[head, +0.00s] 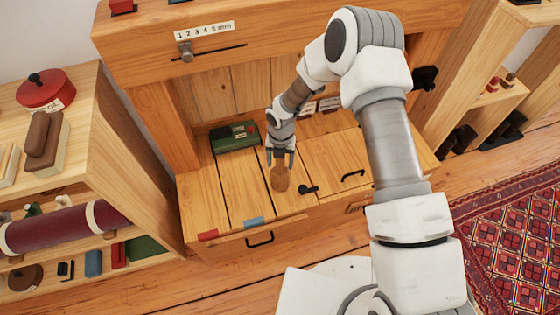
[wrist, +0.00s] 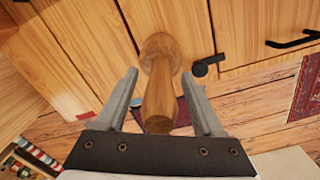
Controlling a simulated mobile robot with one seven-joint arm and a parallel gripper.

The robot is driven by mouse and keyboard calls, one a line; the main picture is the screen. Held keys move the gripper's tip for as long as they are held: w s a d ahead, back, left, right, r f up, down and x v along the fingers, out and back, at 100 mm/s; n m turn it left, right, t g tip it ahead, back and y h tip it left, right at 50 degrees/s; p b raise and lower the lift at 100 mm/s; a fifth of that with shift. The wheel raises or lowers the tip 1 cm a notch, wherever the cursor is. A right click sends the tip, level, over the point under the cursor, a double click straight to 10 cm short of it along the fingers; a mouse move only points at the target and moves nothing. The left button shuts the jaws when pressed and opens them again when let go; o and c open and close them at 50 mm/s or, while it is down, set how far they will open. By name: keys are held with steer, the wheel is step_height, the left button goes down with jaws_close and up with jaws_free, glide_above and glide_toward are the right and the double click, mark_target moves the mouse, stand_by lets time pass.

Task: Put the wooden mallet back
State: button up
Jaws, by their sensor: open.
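The wooden mallet (head: 279,179) is a brown turned piece at the cabinet's wooden top, just below my gripper (head: 280,154) in the head view. In the wrist view the mallet (wrist: 160,98) shows its handle end toward the camera and its rounder head farther off. My gripper (wrist: 158,76) is open, with one finger on each side of the mallet and visible gaps. Whether the mallet's head rests on the wood cannot be told.
A black latch (head: 308,189) lies right of the mallet, with a black handle (head: 352,175) beyond. A green box (head: 234,137) stands behind left. Red (head: 208,236) and blue (head: 254,222) pieces sit at the front edge. A shelf (head: 120,165) stands left.

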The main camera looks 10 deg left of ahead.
step_height(320, 180, up, 12)
steer(key=p, duration=0.4)
steer(key=shift+r, duration=0.15)
steer(key=shift+d, duration=0.1)
steer(key=d+r+m+t, duration=0.1)
steer(key=d+r+m, duration=0.4)
steer(key=r, duration=0.3)
steer(key=d+r+m+t+h, duration=0.1)
steer(key=d+r+m, duration=0.5)
steer(key=r, duration=0.3)
steer(key=d+r+m+t, duration=0.1)
steer(key=d+r+m, duration=0.4)
steer(key=r, duration=0.3)
steer(key=s+d+r+m+t, duration=0.1)
steer(key=s+d+r+m, duration=0.4)
steer(key=s+m, duration=0.4)
steer(key=s+d+r+m+t, duration=0.1)
steer(key=s+d+r+m, duration=0.4)
steer(key=s+m, duration=0.5)
steer(key=shift+s+d+r+m+t+y, duration=0.2)
steer(key=shift+d+r+m+t+y, duration=0.15)
steer(key=shift+r+m, duration=0.65)
